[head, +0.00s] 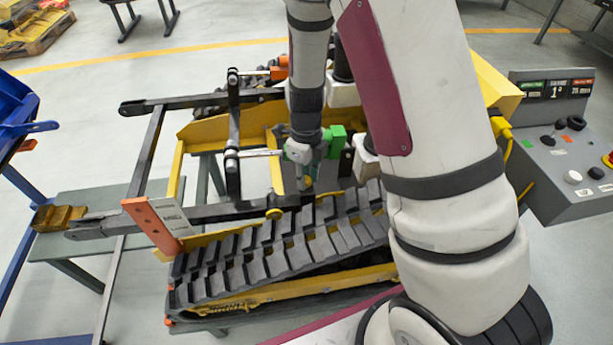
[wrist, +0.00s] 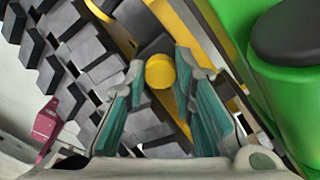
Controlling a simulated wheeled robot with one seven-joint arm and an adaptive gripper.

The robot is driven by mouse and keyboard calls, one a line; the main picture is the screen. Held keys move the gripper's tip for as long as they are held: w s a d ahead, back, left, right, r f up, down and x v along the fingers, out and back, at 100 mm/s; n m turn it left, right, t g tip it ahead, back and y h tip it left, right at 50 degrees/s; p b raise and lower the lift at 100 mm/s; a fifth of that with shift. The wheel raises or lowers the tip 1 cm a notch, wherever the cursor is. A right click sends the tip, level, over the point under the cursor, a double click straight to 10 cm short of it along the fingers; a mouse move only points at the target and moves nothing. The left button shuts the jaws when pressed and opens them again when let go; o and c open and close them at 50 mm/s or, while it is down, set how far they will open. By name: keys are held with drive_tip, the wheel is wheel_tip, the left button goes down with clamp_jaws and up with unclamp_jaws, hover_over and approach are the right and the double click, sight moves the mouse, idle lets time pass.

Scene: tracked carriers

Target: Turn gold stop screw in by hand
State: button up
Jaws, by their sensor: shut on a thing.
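The gold stop screw (wrist: 160,72) shows as a round gold head in the wrist view, between the two teal-padded fingertips. My gripper (wrist: 159,68) is shut on it, one finger on each side. In the head view my gripper (head: 304,184) points down at the tracked carrier (head: 285,245), just above the near track. There the screw is mostly hidden by the fingers. How deep the screw sits cannot be seen.
A green block (wrist: 285,100) with a dark round top is close on the right in the wrist view. Dark lift arms (head: 150,155) extend left from the carrier. A grey control console (head: 565,150) stands at right. A blue rack (head: 15,115) stands at left.

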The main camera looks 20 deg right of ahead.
drive_tip(key=shift+m, duration=0.8)
drive_tip(key=shift+r+m+p, duration=0.15)
drive_tip(key=shift+m+p, duration=0.7)
drive_tip(key=shift+m, duration=0.25)
drive_tip(key=m+p, duration=0.1)
drive_tip(key=m, duration=0.3)
drive_tip(key=shift+s+p, duration=0.1)
drive_tip(key=shift+p, duration=0.2)
drive_tip(key=m, duration=0.3)
drive_tip(key=shift+m, duration=0.3)
drive_tip(key=m+p, duration=0.1)
drive_tip(key=m, duration=0.3)
drive_tip(key=shift+m, duration=0.3)
